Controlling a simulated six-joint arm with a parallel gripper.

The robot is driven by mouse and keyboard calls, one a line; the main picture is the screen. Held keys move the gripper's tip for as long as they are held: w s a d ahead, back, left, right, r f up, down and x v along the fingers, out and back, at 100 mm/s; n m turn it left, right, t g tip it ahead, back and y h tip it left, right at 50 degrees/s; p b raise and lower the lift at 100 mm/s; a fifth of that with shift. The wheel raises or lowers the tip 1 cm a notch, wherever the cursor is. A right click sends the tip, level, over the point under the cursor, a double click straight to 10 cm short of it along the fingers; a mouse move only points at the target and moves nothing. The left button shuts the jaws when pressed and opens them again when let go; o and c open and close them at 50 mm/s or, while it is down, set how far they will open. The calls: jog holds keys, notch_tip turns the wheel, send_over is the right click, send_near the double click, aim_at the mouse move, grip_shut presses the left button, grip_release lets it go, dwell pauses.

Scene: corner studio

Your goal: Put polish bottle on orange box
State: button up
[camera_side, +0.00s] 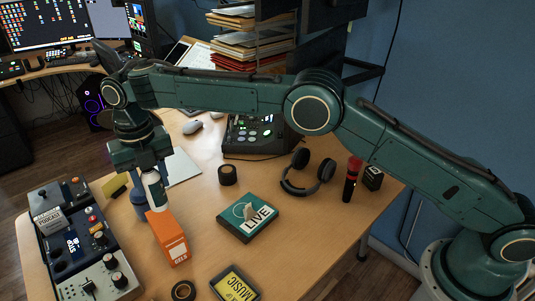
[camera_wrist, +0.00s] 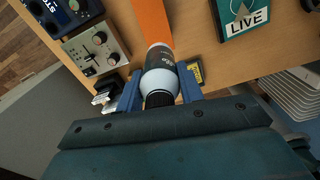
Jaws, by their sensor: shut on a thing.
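The polish bottle (camera_side: 153,189) is white with a dark label, and my gripper (camera_side: 145,166) is shut on it. It hangs upright below the jaws in the side view.
Audio mixers (camera_side: 75,245) stand left of the box. A yellow-black case (camera_side: 234,286) is near the front.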

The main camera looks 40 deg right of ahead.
aim_at(160, 206)
jog(key=shift+f, duration=2)
jog(key=shift+f, duration=0.1)
jog(key=shift+f, duration=1.9)
jog(key=shift+f, duration=0.15)
jog(key=o, duration=1)
jog(key=shift+o, duration=0.2)
notch_tip(160, 206, up, 12)
jog(key=shift+r, duration=0.15)
